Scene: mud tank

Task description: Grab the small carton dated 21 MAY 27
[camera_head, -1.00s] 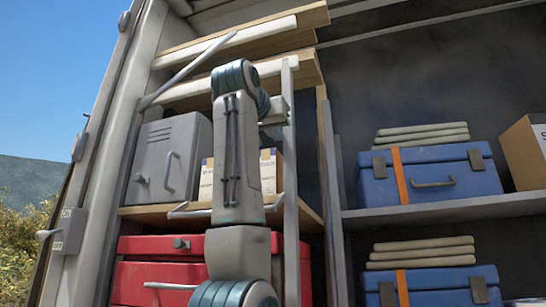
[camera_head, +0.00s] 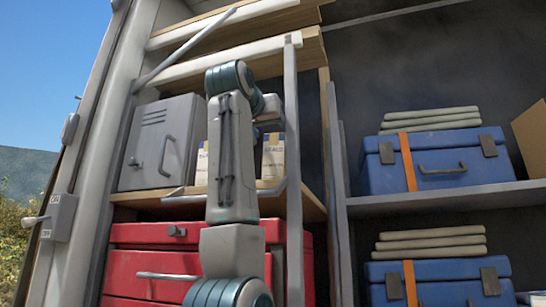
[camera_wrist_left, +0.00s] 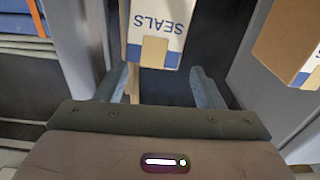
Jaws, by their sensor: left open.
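Two small white-and-tan cartons stand on the wooden shelf in the head view, one left of my arm (camera_head: 202,166) and one right of it (camera_head: 273,161). My arm hides part of the space between them. In the left wrist view, a carton marked SEALS (camera_wrist_left: 155,28) shows upside down, just ahead of my open left gripper (camera_wrist_left: 160,84) and roughly in line with the gap between its fingers. A second carton (camera_wrist_left: 285,40) is at the right. No date is readable on either. The left gripper (camera_head: 268,118) is partly hidden in the head view. My right gripper is out of view.
A grey metal box (camera_head: 160,145) stands left of the cartons. A red chest (camera_head: 150,262) is below the shelf (camera_head: 305,203). A metal post (camera_head: 293,150) rises close to the right of my gripper. Blue cases (camera_head: 432,165) sit on racks at right.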

